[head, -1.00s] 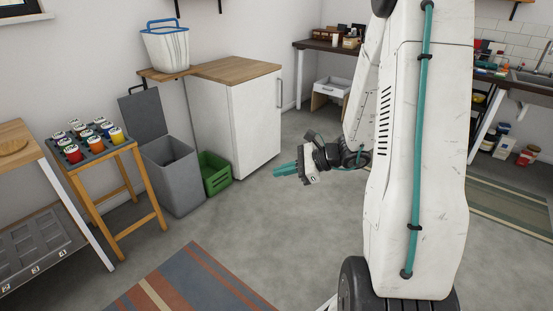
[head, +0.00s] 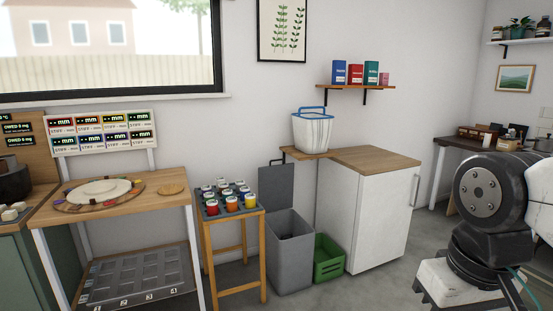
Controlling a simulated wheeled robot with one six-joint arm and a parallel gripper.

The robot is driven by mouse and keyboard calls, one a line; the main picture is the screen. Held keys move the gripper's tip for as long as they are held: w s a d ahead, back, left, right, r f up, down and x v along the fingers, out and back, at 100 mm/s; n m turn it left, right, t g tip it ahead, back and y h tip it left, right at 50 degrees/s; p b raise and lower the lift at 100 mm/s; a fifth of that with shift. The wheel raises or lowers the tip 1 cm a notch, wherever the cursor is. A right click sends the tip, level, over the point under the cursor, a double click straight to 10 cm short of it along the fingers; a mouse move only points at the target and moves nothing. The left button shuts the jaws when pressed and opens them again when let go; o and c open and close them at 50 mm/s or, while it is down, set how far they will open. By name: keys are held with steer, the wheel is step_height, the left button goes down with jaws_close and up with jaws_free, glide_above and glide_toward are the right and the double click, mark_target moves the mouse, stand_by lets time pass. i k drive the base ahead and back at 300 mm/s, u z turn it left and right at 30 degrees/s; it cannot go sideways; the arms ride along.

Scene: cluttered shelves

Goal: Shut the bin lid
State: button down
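The grey bin (head: 290,262) stands on the floor against the wall, its top open and its inside dark. Its grey lid (head: 276,190) is raised upright at the back of the bin, near the wall. My arm (head: 490,200) fills the right edge of the head view, well to the right of the bin. The gripper's fingers do not show in this view.
A green crate (head: 328,260) sits right of the bin, beside a white cabinet (head: 368,225) with a wooden top. A wooden stand (head: 235,214) with several coloured jars is close on the bin's left. A small shelf with a white basket (head: 312,132) is above.

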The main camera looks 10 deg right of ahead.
mark_target(275, 182)
steer(key=u, duration=0.2)
steer(key=i, duration=3.6)
steer(key=z, duration=0.05)
